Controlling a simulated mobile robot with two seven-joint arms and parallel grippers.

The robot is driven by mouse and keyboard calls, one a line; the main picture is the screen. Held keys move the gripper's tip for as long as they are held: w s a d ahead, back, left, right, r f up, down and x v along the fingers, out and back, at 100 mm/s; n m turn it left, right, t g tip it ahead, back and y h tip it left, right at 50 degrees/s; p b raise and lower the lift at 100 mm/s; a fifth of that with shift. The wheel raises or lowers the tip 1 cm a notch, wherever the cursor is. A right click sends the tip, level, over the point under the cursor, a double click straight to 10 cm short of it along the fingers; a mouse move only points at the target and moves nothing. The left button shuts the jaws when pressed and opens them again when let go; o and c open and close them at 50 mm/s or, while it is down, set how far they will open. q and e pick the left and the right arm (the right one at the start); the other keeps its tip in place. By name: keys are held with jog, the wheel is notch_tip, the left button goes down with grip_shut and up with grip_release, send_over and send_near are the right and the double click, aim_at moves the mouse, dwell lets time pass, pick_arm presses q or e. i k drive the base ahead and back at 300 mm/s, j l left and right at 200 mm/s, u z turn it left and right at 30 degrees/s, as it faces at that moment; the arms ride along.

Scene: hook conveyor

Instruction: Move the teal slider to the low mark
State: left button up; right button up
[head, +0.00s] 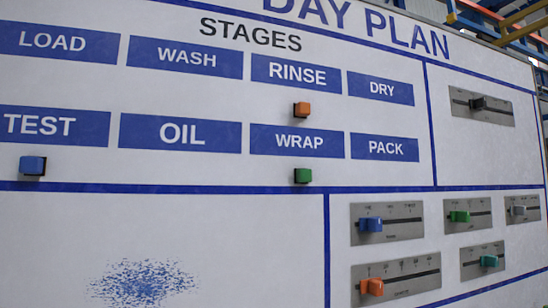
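The teal slider (489,261) is a small teal knob on a grey plate (469,270) at the lower right of the white board in the head view. It sits right of the middle of its horizontal dark slot. Small marks run above the slot; they are too small to read, so I cannot tell which is the low mark. Neither of my grippers is in view.
Other sliders are close by: green (459,216) above, blue (371,224) and orange (372,287) to the left, grey (517,210) at upper right. A dark slider (486,103) sits higher. Blue, orange and green blocks (303,176) are on the stages area.

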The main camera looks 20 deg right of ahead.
aim_at(489, 260)
jog(key=z, duration=1.7)
